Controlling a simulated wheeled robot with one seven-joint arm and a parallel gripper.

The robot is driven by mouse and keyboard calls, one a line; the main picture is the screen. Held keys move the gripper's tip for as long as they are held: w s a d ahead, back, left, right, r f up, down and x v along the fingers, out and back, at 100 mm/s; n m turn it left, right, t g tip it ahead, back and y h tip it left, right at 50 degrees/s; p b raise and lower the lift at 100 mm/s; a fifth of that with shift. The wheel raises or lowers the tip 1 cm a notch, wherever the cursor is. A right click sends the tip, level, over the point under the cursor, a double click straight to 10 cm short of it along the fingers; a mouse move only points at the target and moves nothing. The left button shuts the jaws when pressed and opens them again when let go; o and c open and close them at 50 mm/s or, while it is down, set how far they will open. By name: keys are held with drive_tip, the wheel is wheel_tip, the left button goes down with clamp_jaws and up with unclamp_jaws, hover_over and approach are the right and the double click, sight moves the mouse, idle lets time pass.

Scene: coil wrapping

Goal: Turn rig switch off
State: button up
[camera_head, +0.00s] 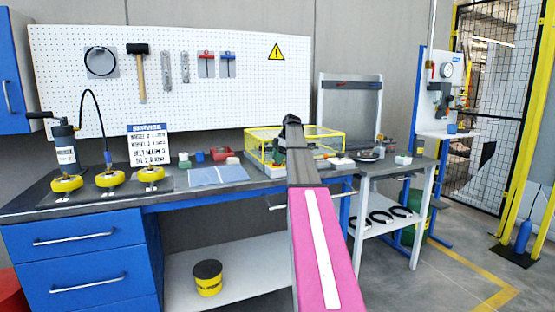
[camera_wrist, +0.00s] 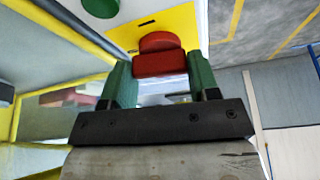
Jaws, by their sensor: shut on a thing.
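The rig's yellow guard frame (camera_head: 262,158) stands on the workbench in the head view, with my arm reaching into its right side. In the head view my own arm hides the fingertips and the switch.
The bench holds yellow-wheeled fixtures (camera_head: 109,179), a blue-grey mat (camera_head: 218,175), a sign (camera_head: 148,144) and a red block (camera_head: 221,155) left of the rig. A side table (camera_head: 405,171) stands at the right. A yellow-and-black bucket (camera_head: 208,278) sits on the lower shelf.

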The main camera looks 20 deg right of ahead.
drive_tip(key=shift+n+g, duration=0.3)
drive_tip(key=shift+n, duration=0.6)
drive_tip(key=o, duration=0.9)
drive_tip(key=shift+r, duration=0.1)
